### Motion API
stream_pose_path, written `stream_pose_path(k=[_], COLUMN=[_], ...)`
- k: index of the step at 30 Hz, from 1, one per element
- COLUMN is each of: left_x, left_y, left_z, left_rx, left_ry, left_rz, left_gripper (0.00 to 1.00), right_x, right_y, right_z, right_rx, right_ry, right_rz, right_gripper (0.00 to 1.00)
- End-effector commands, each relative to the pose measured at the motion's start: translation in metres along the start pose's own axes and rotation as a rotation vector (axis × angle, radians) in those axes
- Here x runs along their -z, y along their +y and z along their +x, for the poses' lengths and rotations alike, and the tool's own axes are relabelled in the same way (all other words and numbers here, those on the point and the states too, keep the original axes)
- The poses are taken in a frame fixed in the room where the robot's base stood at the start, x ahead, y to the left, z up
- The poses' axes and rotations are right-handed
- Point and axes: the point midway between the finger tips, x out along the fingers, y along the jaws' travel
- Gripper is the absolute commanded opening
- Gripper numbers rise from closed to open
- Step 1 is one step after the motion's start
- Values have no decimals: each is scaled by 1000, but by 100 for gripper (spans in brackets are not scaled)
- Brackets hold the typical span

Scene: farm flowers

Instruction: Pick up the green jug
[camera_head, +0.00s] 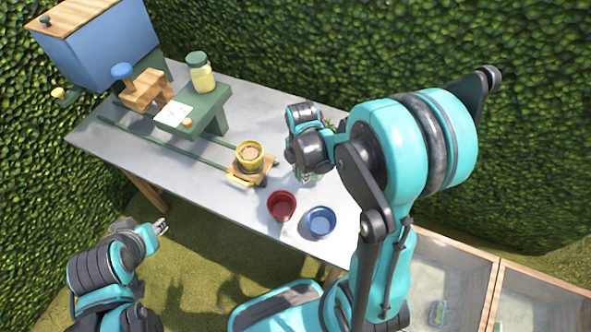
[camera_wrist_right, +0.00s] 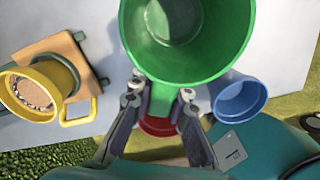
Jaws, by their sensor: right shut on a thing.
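The green jug (camera_wrist_right: 192,75) fills the upper middle of the right wrist view, seen into its open mouth. My right gripper (camera_wrist_right: 162,95) is shut on the part of the jug that faces it, one finger on each side. In the head view my right gripper (camera_head: 312,172) is over the table (camera_head: 235,200), and my right arm hides most of the jug. I cannot tell whether the jug is clear of the table. My left gripper (camera_head: 160,228) is off the table's front edge, apart from everything; its jaws are too small to judge.
A red pot (camera_head: 282,206) and a blue pot (camera_head: 320,222) stand near the table's front edge. A yellow pot (camera_head: 250,156) sits on a small wooden cart (camera_head: 240,178). A green bench (camera_head: 200,110) carries a jar (camera_head: 200,75). Wooden planter boxes (camera_head: 455,245) are at right.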

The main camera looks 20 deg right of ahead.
Motion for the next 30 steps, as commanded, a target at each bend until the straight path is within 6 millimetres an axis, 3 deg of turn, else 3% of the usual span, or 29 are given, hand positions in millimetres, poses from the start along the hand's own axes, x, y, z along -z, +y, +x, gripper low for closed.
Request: stream_pose_path(k=[15,30], left_x=[11,16], left_y=[0,0], left_z=[-16,-22], left_rx=[0,0], left_ry=[0,0], left_rz=[0,0], left_gripper=[32,32], right_x=[-2,-4], right_y=[-58,-84], right_z=[-36,-51], right_rx=[0,0], right_ry=[0,0], right_rz=[1,0], right_gripper=[0,0])
